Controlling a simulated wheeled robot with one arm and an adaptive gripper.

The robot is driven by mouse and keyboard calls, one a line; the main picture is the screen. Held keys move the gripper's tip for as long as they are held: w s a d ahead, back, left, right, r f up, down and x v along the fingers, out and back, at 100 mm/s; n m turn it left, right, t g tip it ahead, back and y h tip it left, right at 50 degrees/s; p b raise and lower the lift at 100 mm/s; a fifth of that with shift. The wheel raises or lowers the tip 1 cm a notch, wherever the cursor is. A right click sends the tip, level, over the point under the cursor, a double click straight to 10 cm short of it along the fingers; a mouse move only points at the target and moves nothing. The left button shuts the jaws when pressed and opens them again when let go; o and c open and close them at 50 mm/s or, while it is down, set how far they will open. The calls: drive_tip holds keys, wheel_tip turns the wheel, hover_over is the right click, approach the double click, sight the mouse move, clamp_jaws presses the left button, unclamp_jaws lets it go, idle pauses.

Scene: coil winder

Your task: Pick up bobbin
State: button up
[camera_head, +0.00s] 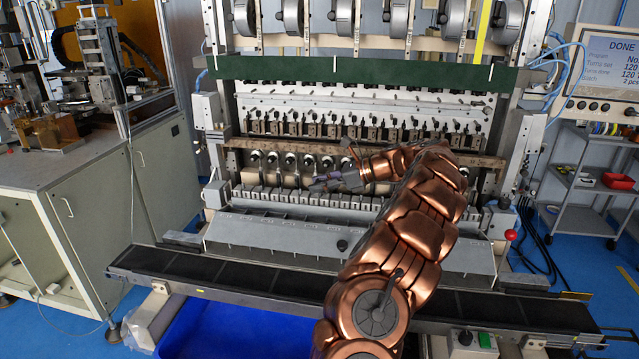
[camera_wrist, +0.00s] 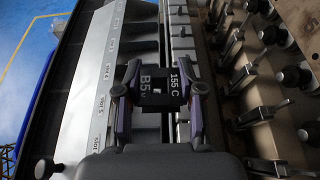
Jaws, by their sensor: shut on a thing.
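My gripper (camera_head: 325,183) is in front of the winding machine, at its row of winding stations, left of the middle in the head view. In the wrist view the two purple-grey fingers of my gripper (camera_wrist: 159,88) are shut on a dark bobbin (camera_wrist: 160,101). White lettering reading "B5" and "155 C" shows between the fingers. The bobbin is too small to make out in the head view. I cannot tell whether it still touches the machine.
The winding machine (camera_head: 330,235) has a sloped grey shelf with slot labels below the stations. A dark conveyor (camera_head: 215,275) runs along its front, above a blue bin (camera_head: 240,325). A screen (camera_head: 605,60) reads "DONE". Metal pegs (camera_wrist: 255,60) stand close right in the wrist view.

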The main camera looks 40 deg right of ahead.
drive_tip(key=s+a+b, duration=0.1)
drive_tip(key=s+a, duration=0.1)
drive_tip(key=s+a+b, duration=0.1)
drive_tip(key=s+a, duration=0.1)
drive_tip(key=s, duration=0.1)
drive_tip(key=s+a+r+b, duration=0.1)
drive_tip(key=s+a, duration=0.2)
drive_tip(key=shift+s, duration=0.15)
drive_tip(key=shift+s+a+r, duration=0.1)
drive_tip(key=shift+s+a, duration=0.3)
drive_tip(key=shift+w, duration=0.1)
